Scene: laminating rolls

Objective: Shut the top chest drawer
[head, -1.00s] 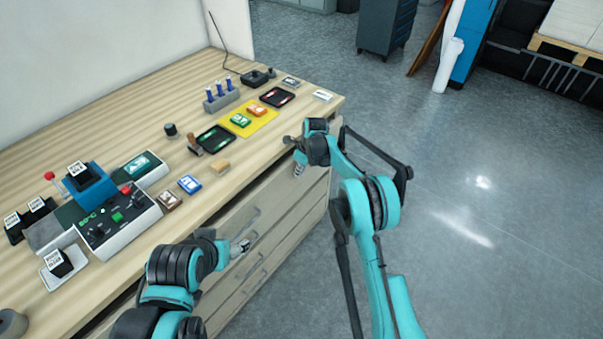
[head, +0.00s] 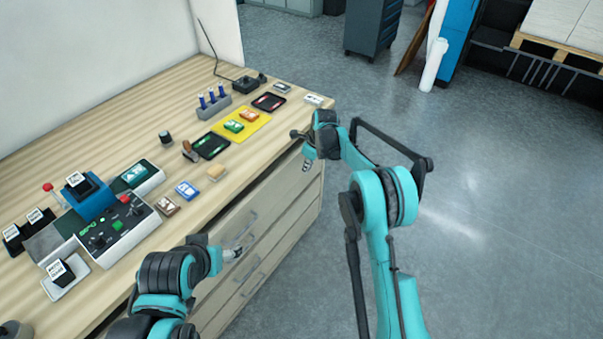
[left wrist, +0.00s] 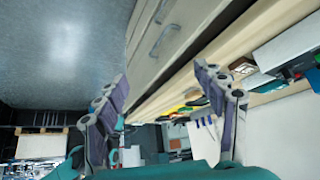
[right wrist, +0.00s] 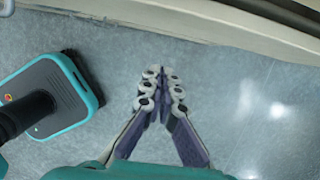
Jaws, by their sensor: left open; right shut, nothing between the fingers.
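The wooden chest's top drawer (head: 272,194) is under the tabletop, its front and bar handle partly in view in the head view. I cannot tell for certain how far it stands out. Its front probably shows in the left wrist view, with a handle (left wrist: 163,40). My left gripper (head: 236,252) is open and empty, beside the drawer fronts near a handle; its spread fingers show in the left wrist view (left wrist: 168,90). My right gripper (head: 306,165) is shut and empty near the far end of the top drawer; its fingertips meet in the right wrist view (right wrist: 158,80).
The tabletop (head: 110,115) holds a laminating machine (head: 115,230), a yellow mat (head: 255,122), small card blocks, and a pen holder (head: 213,107). Lower drawers (head: 265,262) sit beneath. Open grey floor (head: 500,230) lies to the right. A dark cabinet (head: 373,25) stands farther back.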

